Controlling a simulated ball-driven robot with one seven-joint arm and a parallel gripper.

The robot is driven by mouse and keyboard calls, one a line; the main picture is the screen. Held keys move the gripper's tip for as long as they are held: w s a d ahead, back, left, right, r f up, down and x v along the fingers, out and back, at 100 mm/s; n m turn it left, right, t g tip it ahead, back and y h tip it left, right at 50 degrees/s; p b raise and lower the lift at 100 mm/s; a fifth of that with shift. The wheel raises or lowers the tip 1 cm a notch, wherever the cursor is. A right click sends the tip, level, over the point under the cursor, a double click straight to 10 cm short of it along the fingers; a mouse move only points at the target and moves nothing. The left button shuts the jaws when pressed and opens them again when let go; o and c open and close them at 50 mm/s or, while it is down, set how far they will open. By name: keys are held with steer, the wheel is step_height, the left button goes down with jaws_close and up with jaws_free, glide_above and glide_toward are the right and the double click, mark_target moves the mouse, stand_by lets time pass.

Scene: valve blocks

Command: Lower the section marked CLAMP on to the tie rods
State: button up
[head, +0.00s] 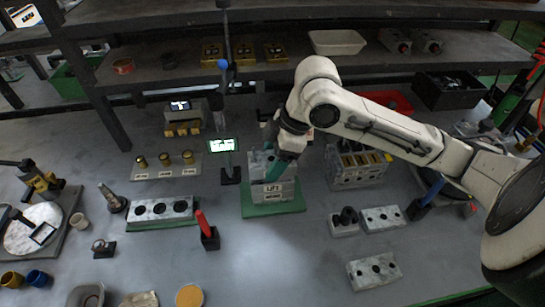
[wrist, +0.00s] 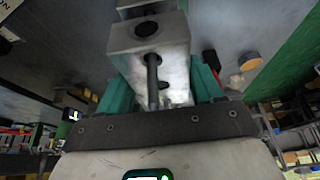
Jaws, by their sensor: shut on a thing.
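My gripper (head: 279,168) is over the block stack in the middle of the bench in the head view. In the wrist view my gripper (wrist: 161,88) has its teal fingers shut on a grey metal section (wrist: 176,58) with round dark bores. I cannot read a CLAMP mark on it. A dark rod (wrist: 152,76) shows along the held section. The grey stack (head: 284,196) stands on a green plate (head: 272,210), with a label reading LIFT on its front. My fingers hide part of the stack, and I cannot tell whether the held section touches it.
A three-bore block (head: 163,208) lies at left. Smaller bored blocks lie at right, one (head: 373,270) near the front. A red-handled tool (head: 205,228) and a small lit screen (head: 222,145) stand close left of the stack. A larger ported block (head: 357,168) stands right.

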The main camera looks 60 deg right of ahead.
steer(key=o, duration=1.5)
steer(key=v, duration=1)
steer(key=shift+r+p, duration=0.35)
steer(key=shift+s+d, duration=0.1)
steer(key=shift+d, duration=0.05)
